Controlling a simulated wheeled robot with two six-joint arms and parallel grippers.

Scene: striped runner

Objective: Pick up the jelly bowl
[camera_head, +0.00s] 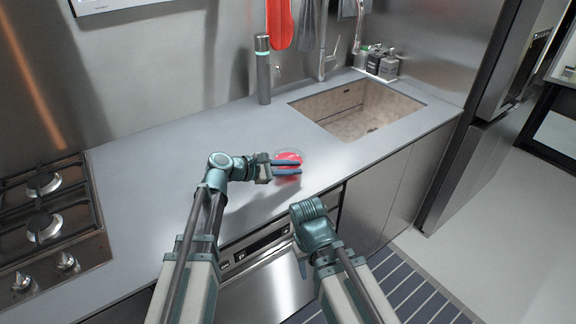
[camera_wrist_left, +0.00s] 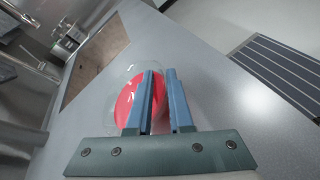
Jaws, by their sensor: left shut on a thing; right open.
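The jelly bowl (camera_head: 289,156) is a clear bowl with red jelly, over the counter in front of the sink. My left gripper (camera_head: 287,172) is shut on the near side of the bowl, its two blue fingers pointing right in the head view. In the left wrist view the red jelly and clear rim of the bowl (camera_wrist_left: 128,102) show left of the fingers (camera_wrist_left: 160,100), with the rim passing between them. I cannot tell whether the bowl touches the counter. My right gripper (camera_head: 302,266) is mostly hidden behind its own arm, low at the counter's front edge; it is open.
The grey counter (camera_head: 150,190) is clear around the bowl. The sink (camera_head: 358,110) lies behind and right, with several bottles (camera_head: 384,65) beyond it. A grey-green flask (camera_head: 263,70) stands at the wall. A gas hob (camera_head: 45,225) is at left. A striped runner (camera_head: 415,290) lies on the floor.

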